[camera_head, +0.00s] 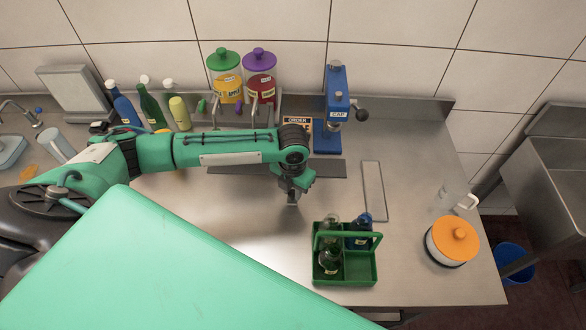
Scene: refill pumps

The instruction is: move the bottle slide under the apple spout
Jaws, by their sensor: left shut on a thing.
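The apple tank (229,90) has a green lid, yellow contents and an apple label, and stands at the back wall. Its metal spout (216,107) shows below it on the left. A dark flat rail (330,168) runs left to right in front of the tanks; my left arm covers much of it. My left gripper (291,199) points down at the rail's front side, right of the apple spout. It is shut on a small grey piece that appears to be the bottle slide's handle. The rest of the slide is hidden by my arm. My right gripper is out of view.
A purple-lidded red tank (261,85) stands beside the apple tank. A blue cap press (335,110) is right of them. A green bottle carrier (346,268) stands at the front, an orange-lidded pot (453,241) at right. Several bottles (150,107) stand at back left.

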